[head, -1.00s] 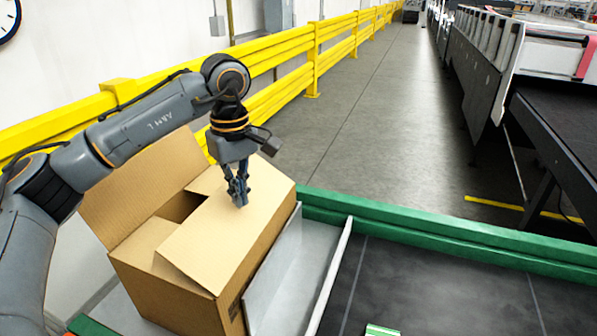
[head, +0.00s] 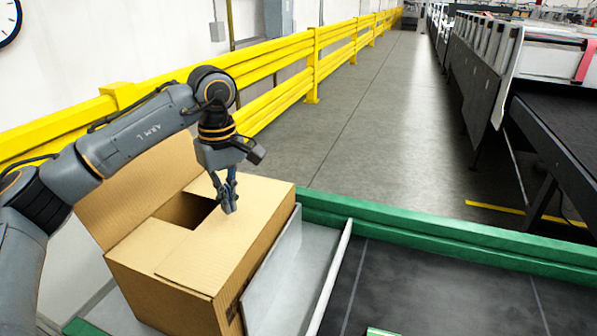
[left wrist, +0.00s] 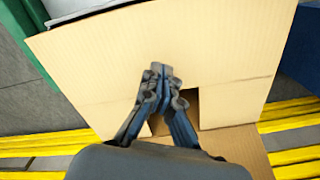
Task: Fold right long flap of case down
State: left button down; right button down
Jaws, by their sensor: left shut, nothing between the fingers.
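The cardboard case (head: 165,290) stands at the lower left in the head view. Its right long flap (head: 235,235) lies folded over the top, about level, above the short flaps. Its left long flap (head: 140,190) stands up and leans outward, and a dark opening (head: 188,212) shows between the flaps. My left gripper (head: 229,208) is shut and empty, its fingertips pointing down at the right long flap near its inner edge. In the left wrist view the shut fingers (left wrist: 160,72) are over the flap (left wrist: 215,60); contact is hard to tell. My right gripper is not in view.
A grey metal guide (head: 290,270) runs along the case's right side. A dark work surface (head: 440,295) with a green rim (head: 450,238) lies to the right and is mostly clear. A yellow guard rail (head: 275,95) runs behind.

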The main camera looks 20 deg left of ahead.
pick_arm(q)
jog(key=shift+a+f, duration=0.45)
jog(key=shift+f, duration=0.15)
jog(key=shift+r, duration=0.1)
notch_tip(320, 180, up, 9)
jog(key=p, duration=0.7)
dwell(0.4)
